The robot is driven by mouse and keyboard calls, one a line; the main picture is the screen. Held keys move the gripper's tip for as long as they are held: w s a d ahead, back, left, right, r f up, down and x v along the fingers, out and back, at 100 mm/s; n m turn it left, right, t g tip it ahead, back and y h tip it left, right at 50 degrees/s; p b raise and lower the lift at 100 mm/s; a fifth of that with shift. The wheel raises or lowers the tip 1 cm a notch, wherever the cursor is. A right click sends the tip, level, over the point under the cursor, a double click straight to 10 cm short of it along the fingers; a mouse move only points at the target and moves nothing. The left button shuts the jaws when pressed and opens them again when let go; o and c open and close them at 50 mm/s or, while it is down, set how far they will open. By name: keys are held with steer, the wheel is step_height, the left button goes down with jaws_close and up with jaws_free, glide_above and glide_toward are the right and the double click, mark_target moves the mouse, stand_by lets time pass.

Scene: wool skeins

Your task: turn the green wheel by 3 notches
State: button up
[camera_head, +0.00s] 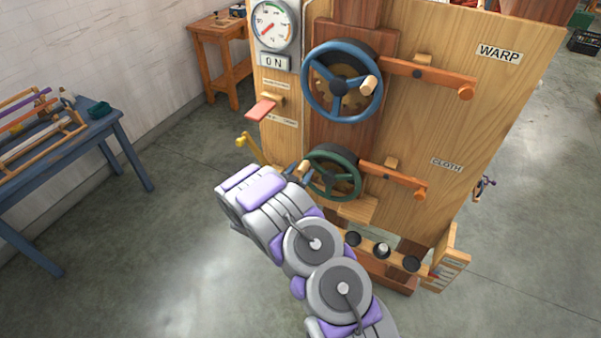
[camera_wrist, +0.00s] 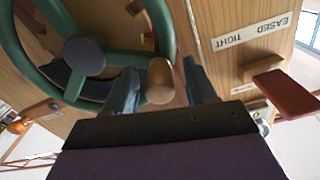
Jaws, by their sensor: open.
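The green wheel (camera_head: 334,173) is mounted low on the wooden machine panel, below a blue wheel (camera_head: 342,80). A light wooden handle knob stands out from its left rim in the head view. In the wrist view the green wheel (camera_wrist: 162,31) fills the upper left, with a dark hub and the wooden knob (camera_wrist: 160,80) on its rim. My gripper (camera_wrist: 160,88) is open, with one finger on each side of the knob. I cannot tell whether either finger touches it. In the head view my gripper (camera_head: 297,170) is at the wheel's left edge, partly hidden by my arm.
An orange lever (camera_head: 395,180) sits right of the green wheel near the CLOTH label (camera_head: 446,165). A red paddle (camera_head: 261,110) and a yellow hook (camera_head: 251,148) stick out at the panel's left. A blue table (camera_head: 85,135) stands left. Floor between is clear.

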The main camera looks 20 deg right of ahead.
steer(key=shift+a, duration=0.1)
jaws_close()
stand_by(0.4)
